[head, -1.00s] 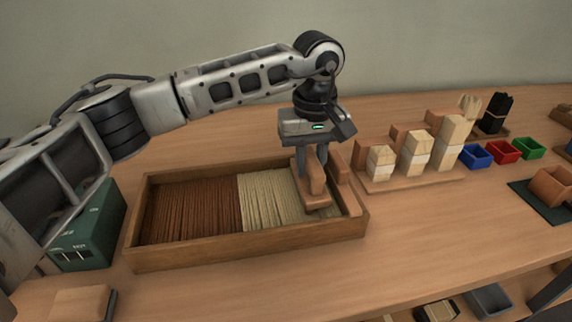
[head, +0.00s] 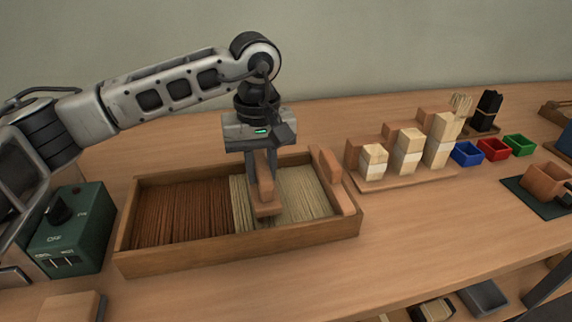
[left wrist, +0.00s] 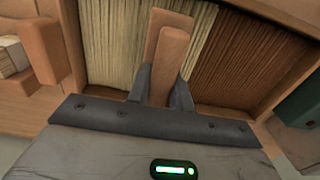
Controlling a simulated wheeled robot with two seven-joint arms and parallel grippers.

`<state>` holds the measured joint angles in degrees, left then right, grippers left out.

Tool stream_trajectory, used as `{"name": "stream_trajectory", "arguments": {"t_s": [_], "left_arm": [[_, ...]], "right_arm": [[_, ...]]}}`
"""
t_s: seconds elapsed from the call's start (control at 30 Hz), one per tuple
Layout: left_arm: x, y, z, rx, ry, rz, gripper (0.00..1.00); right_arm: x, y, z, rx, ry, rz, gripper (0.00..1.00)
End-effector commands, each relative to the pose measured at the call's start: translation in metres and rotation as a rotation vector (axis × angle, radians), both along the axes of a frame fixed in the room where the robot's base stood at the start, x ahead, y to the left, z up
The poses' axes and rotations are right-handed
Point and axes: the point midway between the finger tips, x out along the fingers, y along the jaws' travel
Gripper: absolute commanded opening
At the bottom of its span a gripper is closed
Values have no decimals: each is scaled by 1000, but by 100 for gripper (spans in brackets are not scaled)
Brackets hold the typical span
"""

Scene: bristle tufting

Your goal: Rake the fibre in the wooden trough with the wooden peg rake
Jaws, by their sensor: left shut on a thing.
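The wooden trough (head: 200,262) lies on the bench with brown fibre (head: 180,210) on its left side and pale fibre (head: 305,193) on its right. My left gripper (head: 262,176) is shut on the wooden peg rake (head: 266,205), holding it over the pale fibre near the brown border. In the left wrist view the rake (left wrist: 169,62) sits between the two dark fingers (left wrist: 160,88), its head over the pale fibre. The rake's pegs are hidden, so I cannot tell how deep they reach. My right gripper is not in view.
A wooden block (head: 328,178) stands at the trough's right end. Right of it is a stand (head: 400,180) with banded pale bundles. Blue (head: 467,153), red (head: 493,149) and green (head: 518,145) bins sit further right. A green control box (head: 70,235) stands left of the trough. The front bench is mostly clear.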

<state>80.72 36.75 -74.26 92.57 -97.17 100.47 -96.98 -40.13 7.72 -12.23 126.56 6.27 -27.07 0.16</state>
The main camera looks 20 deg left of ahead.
Motion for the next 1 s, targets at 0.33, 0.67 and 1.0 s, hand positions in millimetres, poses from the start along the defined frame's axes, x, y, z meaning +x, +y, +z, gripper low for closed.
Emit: {"name": "stream_trajectory", "arguments": {"t_s": [0.33,0.67,1.0], "left_arm": [[-27,51,-1,0,-1,3,0],[-53,97,-2,0,0,4,0],[-79,144,-2,0,0,4,0]], "right_arm": [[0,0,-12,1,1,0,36],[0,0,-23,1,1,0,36],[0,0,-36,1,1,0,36]]}}
